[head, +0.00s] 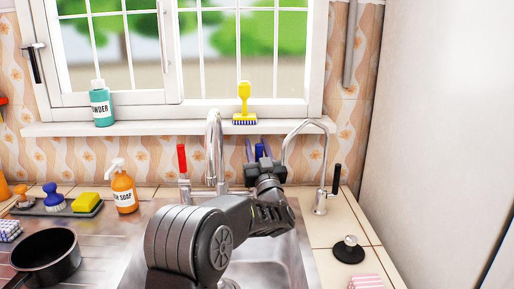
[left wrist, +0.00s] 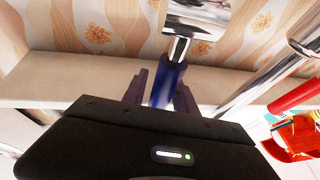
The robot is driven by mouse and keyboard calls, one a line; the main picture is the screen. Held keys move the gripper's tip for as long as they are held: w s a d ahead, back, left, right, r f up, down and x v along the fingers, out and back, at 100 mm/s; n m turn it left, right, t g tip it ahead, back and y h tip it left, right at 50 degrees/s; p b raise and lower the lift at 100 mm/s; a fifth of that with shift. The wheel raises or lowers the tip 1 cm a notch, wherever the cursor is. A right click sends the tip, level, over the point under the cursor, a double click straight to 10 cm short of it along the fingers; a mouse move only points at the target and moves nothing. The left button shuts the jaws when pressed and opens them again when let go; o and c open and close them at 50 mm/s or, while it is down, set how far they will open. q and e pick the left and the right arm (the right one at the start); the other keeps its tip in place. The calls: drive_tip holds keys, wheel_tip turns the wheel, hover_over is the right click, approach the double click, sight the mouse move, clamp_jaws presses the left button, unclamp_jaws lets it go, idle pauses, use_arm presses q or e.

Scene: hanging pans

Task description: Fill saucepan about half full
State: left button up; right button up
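The black saucepan (head: 45,252) stands on the metal drainboard at the lower left, away from my grippers. Its inside looks dark and I see no water in it. The main tap (head: 214,150) rises behind the sink, with a red handle (head: 182,158) on its left and a blue handle (head: 259,151) on its right. My left gripper (head: 258,152) is at the blue handle, its fingers apart on either side of it. The left wrist view shows the blue handle (left wrist: 166,85) between the fingertips (left wrist: 158,92); contact is unclear. My right gripper is out of view.
The sink basin (head: 280,262) lies partly hidden behind my left arm. A second thin tap (head: 320,190) with a black handle stands at right. A soap bottle (head: 123,188), a yellow sponge (head: 85,201) and brushes line the back left. A black stopper (head: 349,250) lies on the right counter.

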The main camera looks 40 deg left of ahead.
use_arm(q)
clamp_jaws()
idle(1.1)
